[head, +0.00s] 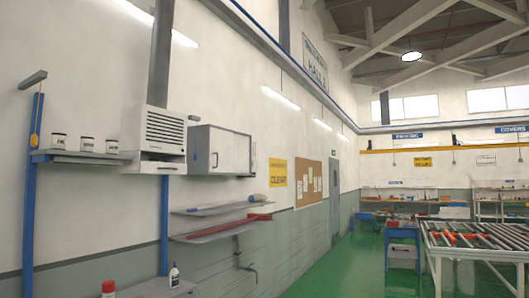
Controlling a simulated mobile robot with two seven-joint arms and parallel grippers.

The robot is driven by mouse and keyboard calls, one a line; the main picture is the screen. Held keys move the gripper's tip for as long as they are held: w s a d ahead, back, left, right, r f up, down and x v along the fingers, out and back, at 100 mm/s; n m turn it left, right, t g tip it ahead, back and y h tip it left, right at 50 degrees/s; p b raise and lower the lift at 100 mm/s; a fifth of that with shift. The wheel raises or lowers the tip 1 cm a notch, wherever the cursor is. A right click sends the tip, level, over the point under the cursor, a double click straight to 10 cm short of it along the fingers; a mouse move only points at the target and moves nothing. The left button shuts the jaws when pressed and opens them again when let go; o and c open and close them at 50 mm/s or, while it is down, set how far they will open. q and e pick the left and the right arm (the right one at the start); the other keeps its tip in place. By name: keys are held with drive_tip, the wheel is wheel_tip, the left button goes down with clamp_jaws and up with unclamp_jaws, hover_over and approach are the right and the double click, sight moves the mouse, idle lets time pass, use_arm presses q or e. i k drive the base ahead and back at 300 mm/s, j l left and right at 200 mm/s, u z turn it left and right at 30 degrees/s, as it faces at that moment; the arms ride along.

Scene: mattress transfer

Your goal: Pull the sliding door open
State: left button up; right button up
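No door in the head view can be clearly told as a sliding one. A narrow grey door (335,198) stands far down the left wall, beyond a cork board. It looks shut, and its lower edge meets the green floor. A grey wall cabinet (233,152) with a flat front hangs nearer, and a small dark handle shows at its left part. Whether its front slides cannot be told. Neither of my grippers is in view.
Wall shelves (208,232), a white heater unit (153,135) and blue posts (34,190) line the left wall. A roller conveyor table (468,240) stands at the right. Green floor (350,268) lies free between them. A white bottle (173,275) stands low in front.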

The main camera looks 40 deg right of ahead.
sight(220, 153)
drive_tip(key=z, duration=1.1)
drive_tip(key=i+z, duration=0.1)
drive_tip(key=i, duration=0.25)
drive_tip(key=i+l+z, duration=0.15)
drive_tip(key=i, duration=1.5)
drive_tip(key=i+u, duration=0.3)
drive_tip(key=i+l+u, duration=0.3)
drive_tip(key=i, duration=0.25)
drive_tip(key=i+l+u, duration=0.2)
drive_tip(key=i+u, duration=0.15)
